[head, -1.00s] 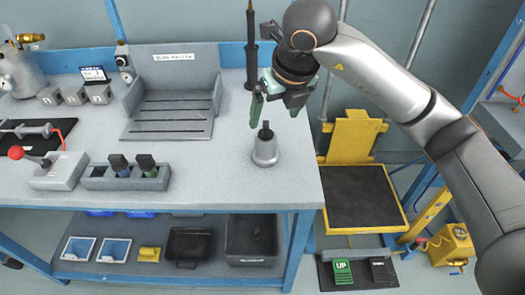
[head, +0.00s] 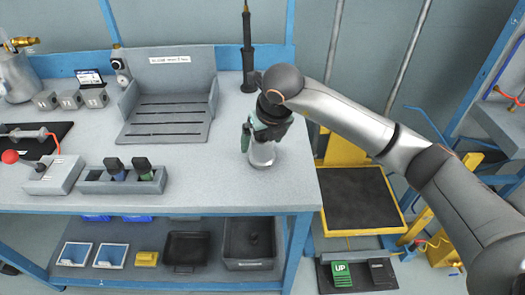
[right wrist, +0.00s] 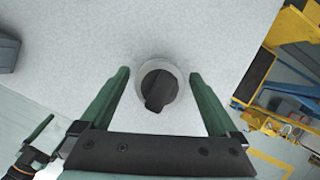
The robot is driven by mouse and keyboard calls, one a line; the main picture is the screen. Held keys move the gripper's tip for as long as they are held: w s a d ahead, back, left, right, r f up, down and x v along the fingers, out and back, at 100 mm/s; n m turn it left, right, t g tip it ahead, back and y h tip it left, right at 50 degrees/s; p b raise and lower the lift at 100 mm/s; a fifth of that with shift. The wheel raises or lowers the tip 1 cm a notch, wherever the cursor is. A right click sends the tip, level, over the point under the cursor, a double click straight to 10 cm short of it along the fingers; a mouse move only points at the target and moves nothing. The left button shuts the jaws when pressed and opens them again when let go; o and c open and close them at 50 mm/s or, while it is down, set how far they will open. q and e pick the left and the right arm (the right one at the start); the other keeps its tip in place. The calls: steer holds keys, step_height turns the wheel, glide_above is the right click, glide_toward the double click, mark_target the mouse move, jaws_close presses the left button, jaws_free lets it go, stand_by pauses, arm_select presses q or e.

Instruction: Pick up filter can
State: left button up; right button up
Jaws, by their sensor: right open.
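The filter can (head: 262,155) is a small silver cylinder with a black knob on top. It stands upright on the bench near its right front corner. My right gripper (head: 260,137) is over it and hides its upper part in the head view. In the right wrist view, the gripper (right wrist: 158,76) is open, with one green finger on each side of the can (right wrist: 145,72). The black knob lies between the fingers, and gaps show on both sides.
A grey holder (head: 92,186) with dark and green-topped parts stands left of the can. A slotted grey fixture (head: 168,118) is behind it, and a black post (head: 248,60) stands at the back. The bench (head: 215,185) is clear around the can.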

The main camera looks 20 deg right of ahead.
steer(key=shift+r, duration=0.1)
jaws_close()
stand_by(0.7)
